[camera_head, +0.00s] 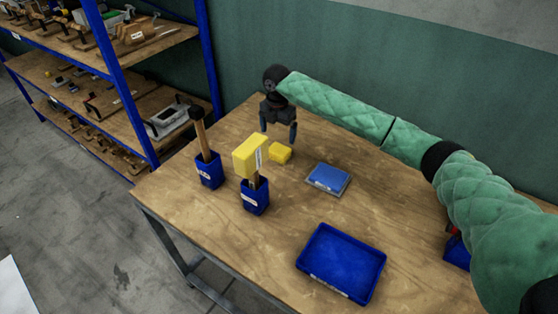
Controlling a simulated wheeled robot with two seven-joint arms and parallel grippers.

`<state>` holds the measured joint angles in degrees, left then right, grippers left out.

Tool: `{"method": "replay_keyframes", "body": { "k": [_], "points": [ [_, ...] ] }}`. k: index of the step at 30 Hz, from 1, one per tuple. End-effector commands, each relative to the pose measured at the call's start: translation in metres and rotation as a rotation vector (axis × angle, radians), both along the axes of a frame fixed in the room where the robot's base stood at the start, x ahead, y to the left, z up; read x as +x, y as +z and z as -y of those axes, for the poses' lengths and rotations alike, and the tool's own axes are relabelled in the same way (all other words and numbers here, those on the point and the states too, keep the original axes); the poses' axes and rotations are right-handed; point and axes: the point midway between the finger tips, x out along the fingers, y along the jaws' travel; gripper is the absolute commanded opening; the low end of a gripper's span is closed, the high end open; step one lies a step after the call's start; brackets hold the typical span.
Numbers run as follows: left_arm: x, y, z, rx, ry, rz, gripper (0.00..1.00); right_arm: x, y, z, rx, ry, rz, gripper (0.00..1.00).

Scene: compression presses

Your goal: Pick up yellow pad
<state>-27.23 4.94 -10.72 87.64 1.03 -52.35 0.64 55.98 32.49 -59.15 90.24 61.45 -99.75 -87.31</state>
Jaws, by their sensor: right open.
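A small yellow pad (280,153) lies on the wooden table (215,235) near its back left part. My right gripper (278,133) hangs just above and behind the pad, fingers pointing down. It is open and empty, and I see no contact with the pad. A larger yellow block (249,154) with a white label sits on a handle standing in a blue holder (256,197), in front and left of the pad. My left gripper is not in view.
A hammer (200,133) stands in another blue holder (209,170) at the left. A blue flat box (328,179) lies right of the pad. An empty blue tray (341,263) is at the front. A blue shelf rack (127,95) stands behind the table's left side.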

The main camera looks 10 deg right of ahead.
Motion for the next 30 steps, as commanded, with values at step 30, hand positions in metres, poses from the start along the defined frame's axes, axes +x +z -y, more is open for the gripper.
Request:
{"method": "replay_keyframes", "body": {
  "k": [30],
  "points": [
    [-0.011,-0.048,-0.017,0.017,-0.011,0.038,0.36,0.000,-0.072,0.004,0.000,0.000,-0.001,0.94]
  ]
}}
